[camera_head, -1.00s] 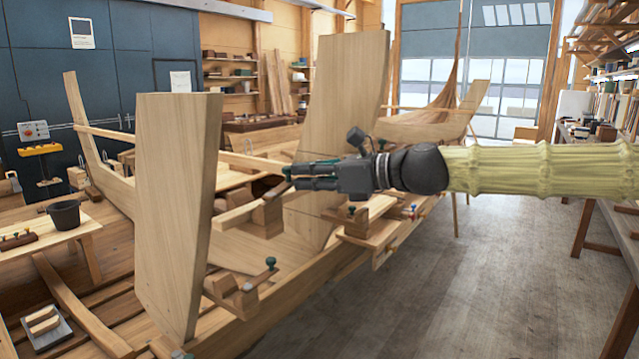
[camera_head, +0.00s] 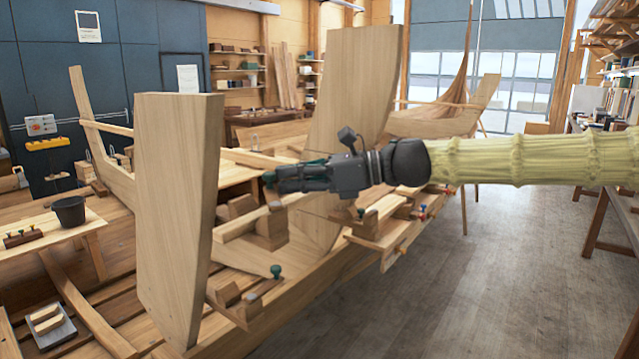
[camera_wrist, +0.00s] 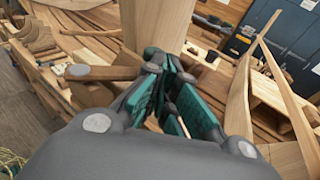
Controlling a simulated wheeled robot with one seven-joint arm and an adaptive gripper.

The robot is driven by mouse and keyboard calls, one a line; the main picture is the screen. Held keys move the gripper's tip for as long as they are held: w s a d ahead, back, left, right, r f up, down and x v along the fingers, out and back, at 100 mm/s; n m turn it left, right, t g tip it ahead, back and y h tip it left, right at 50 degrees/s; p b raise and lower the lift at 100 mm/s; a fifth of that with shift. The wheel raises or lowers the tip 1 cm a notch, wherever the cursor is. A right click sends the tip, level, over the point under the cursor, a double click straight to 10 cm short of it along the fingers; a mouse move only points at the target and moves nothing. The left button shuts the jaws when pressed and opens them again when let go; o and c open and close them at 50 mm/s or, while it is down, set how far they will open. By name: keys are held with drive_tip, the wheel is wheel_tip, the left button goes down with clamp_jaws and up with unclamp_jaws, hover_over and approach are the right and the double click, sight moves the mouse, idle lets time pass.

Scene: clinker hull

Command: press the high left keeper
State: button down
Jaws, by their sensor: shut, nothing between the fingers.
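My gripper (camera_head: 268,181) is shut and empty, held out to the left above the hull between two tall upright boards. Its teal finger pads (camera_wrist: 172,95) fill the middle of the wrist view. I cannot tell which part is the high left keeper; no label shows. My gripper looks apart from these knobs. Its fingers hide part of the scene behind them.
The near upright board (camera_head: 175,220) stands left of my gripper, the far board (camera_head: 350,130) behind it. Wooden blocks (camera_head: 270,222) lie below the gripper. A black bucket (camera_head: 69,211) is on a bench at left. Floor (camera_head: 480,260) at right is clear.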

sight(268, 178)
drive_tip(key=shift+w+a, duration=0.1)
drive_tip(key=shift+a, duration=0.65)
drive_tip(key=shift+s+a+p, duration=0.15)
drive_tip(key=shift+a, duration=0.6)
drive_tip(key=shift+s+a+p, duration=0.15)
drive_tip(key=shift+a, duration=0.6)
drive_tip(key=shift+w+d+r+p, duration=0.2)
drive_tip(key=shift+w+d+p, duration=0.1)
drive_tip(key=shift+d+p, duration=0.2)
drive_tip(key=shift+w+d+r+p, duration=0.2)
drive_tip(key=shift+w+d+p, duration=0.1)
drive_tip(key=shift+d+p, duration=0.15)
drive_tip(key=shift+w+d+p, duration=0.5)
drive_tip(key=shift+d, duration=0.05)
drive_tip(key=w+d+r+b, duration=0.1)
drive_tip(key=w+d+b, duration=0.3)
drive_tip(key=d, duration=0.4)
drive_tip(key=shift+w+d+r, duration=0.2)
drive_tip(key=shift+w+r, duration=0.1)
drive_tip(key=shift+w, duration=0.55)
